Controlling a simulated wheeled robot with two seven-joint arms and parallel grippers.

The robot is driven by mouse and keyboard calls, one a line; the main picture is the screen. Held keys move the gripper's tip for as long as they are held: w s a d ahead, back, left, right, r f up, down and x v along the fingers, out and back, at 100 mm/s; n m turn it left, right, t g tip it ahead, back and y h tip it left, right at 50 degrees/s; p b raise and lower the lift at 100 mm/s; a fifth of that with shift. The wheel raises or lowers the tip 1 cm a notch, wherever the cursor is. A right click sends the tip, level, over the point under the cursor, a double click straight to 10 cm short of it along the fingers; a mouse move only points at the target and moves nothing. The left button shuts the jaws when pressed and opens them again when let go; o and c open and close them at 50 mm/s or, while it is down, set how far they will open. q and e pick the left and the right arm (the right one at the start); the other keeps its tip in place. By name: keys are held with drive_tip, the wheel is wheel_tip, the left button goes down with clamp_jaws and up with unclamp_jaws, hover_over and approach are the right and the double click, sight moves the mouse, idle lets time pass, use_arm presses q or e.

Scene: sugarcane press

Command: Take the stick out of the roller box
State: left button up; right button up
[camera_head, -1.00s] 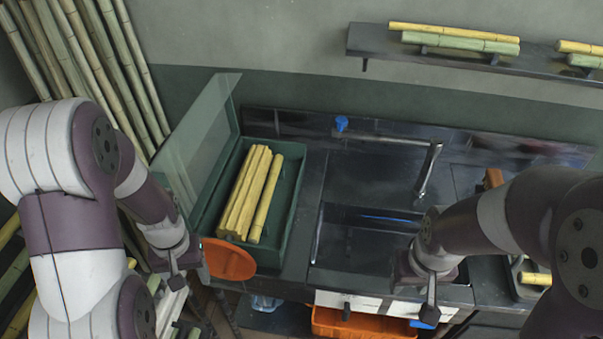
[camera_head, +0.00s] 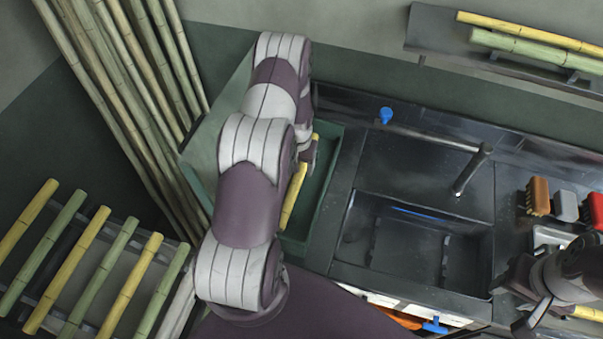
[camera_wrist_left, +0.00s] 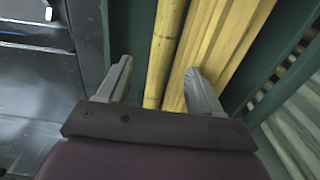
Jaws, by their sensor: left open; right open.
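The green roller box (camera_head: 329,185) stands left of the sink, mostly hidden behind my left arm in the head view. One yellow stick (camera_head: 294,197) shows in it past the arm. My left gripper (camera_head: 311,150) is over the box. In the left wrist view, my left gripper (camera_wrist_left: 158,72) is open above the box, with the single yellow stick (camera_wrist_left: 166,45) running between its fingers. Contact cannot be told. My right gripper (camera_head: 533,312) is open at the lower right, right of the sink.
The sink (camera_head: 410,240) with its faucet (camera_head: 472,170) lies right of the box. Brushes (camera_head: 538,195) stand on the counter further right. Tall canes lean at the back left, and a rack of canes (camera_head: 75,255) stands left. A wall shelf holds more canes.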

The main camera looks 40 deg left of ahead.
sight(298, 175)
use_arm(q)
drive_tip(key=f+p, duration=0.1)
drive_tip(key=f, duration=0.2)
drive_tip(key=f+p, duration=0.1)
drive_tip(key=f, duration=0.1)
drive_tip(key=shift+w+a+p, duration=0.15)
drive_tip(key=shift+w+p, duration=0.1)
drive_tip(key=shift+p, duration=0.1)
drive_tip(key=shift+s+f, duration=0.1)
drive_tip(key=shift+f, duration=0.5)
drive_tip(key=shift+c, duration=0.3)
drive_tip(key=c, duration=1)
clamp_jaws()
drive_tip(key=shift+r, duration=0.1)
